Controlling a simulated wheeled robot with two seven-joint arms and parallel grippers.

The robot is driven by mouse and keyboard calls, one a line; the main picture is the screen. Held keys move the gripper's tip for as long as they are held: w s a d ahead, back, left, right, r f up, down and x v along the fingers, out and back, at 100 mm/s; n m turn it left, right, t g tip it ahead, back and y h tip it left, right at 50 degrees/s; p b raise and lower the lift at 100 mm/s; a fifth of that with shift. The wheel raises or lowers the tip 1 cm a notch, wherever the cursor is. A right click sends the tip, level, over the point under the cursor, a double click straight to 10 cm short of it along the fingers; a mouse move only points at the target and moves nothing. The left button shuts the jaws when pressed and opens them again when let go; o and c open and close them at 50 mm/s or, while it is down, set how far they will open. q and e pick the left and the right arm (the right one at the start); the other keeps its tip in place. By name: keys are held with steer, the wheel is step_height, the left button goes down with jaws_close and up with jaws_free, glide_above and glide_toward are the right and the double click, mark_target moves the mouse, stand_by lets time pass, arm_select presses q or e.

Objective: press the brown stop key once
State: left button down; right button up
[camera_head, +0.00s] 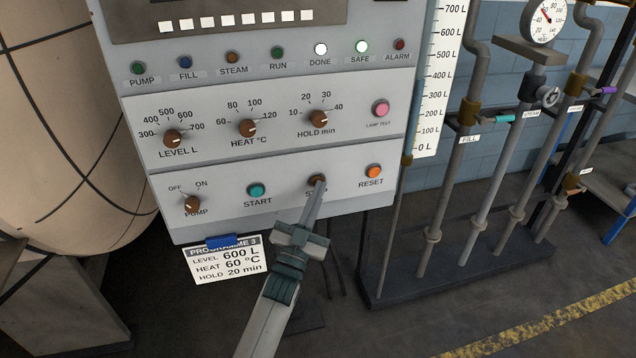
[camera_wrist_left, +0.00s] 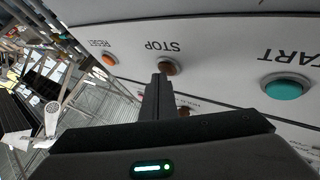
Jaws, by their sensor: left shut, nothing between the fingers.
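The brown stop key (camera_head: 315,181) is on the lower panel of the control box, between the teal START key (camera_head: 257,190) and the orange RESET key (camera_head: 374,171). My left gripper (camera_head: 320,184) is shut and empty, its fingertips over the lower edge of the stop key and hiding part of its label. In the left wrist view the stop key (camera_wrist_left: 168,67) shows just beyond the tips of my left gripper (camera_wrist_left: 161,80). I cannot tell whether the tips touch the key or whether it is pushed in. My right gripper is not in view.
The DONE lamp (camera_head: 321,49) and SAFE lamp (camera_head: 362,46) look lit. The PUMP knob (camera_head: 192,204) is left of START. A programme card (camera_head: 226,262) hangs below the panel. Pipes with valves (camera_head: 466,113) stand to the right, and a large beige vessel (camera_head: 62,120) stands left.

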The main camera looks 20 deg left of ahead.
arm_select(q)
steer(key=shift+w+a, duration=0.1)
steer(key=shift+w, duration=0.05)
stand_by(0.5)
steer(key=shift+s+d+p, duration=0.3)
steer(key=shift+s+d, duration=0.2)
steer(key=shift+s, duration=0.25)
steer(key=s+d, duration=0.1)
steer(key=s+d+p, duration=0.1)
steer(key=s, duration=0.2)
steer(key=shift+s+d+p, duration=0.1)
steer(key=shift+d+p, duration=0.25)
steer(key=shift+d, duration=0.05)
stand_by(0.8)
